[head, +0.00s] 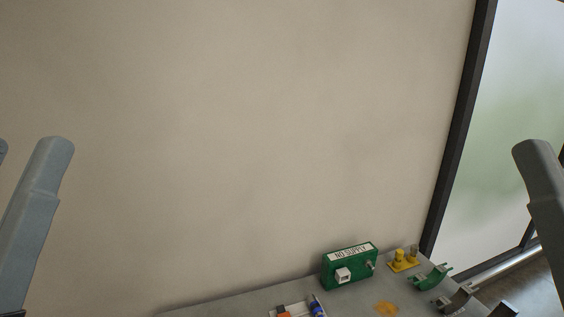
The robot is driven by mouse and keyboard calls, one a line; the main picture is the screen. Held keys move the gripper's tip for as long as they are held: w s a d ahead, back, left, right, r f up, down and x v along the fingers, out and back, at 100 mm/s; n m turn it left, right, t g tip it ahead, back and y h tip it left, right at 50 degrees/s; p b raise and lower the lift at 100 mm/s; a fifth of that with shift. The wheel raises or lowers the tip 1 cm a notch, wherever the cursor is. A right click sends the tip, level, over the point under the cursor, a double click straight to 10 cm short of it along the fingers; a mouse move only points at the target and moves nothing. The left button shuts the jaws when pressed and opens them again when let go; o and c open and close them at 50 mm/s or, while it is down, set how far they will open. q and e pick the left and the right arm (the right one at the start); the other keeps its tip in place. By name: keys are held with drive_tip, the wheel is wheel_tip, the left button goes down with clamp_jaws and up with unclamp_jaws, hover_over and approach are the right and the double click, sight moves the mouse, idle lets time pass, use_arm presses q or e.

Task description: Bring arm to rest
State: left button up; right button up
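Grey links of my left arm (40,205) rise at the left edge of the head view. A grey link of my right arm (543,190) stands at the right edge. Both links are in front of the wall and apart from the cart. Neither gripper shows in this view, so I cannot see their fingers or whether they hold anything.
The grey cart top (240,305) shows at the bottom. On it are a green box (334,273) with a white label, a yellow fitting (404,264), a green curved clamp (431,280) and a darker clamp (457,299). Orange and blue items are cut off below.

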wheel_tip(320, 180, up, 22)
drive_tip(key=p, duration=1.8)
drive_tip(key=shift+r, duration=0.15)
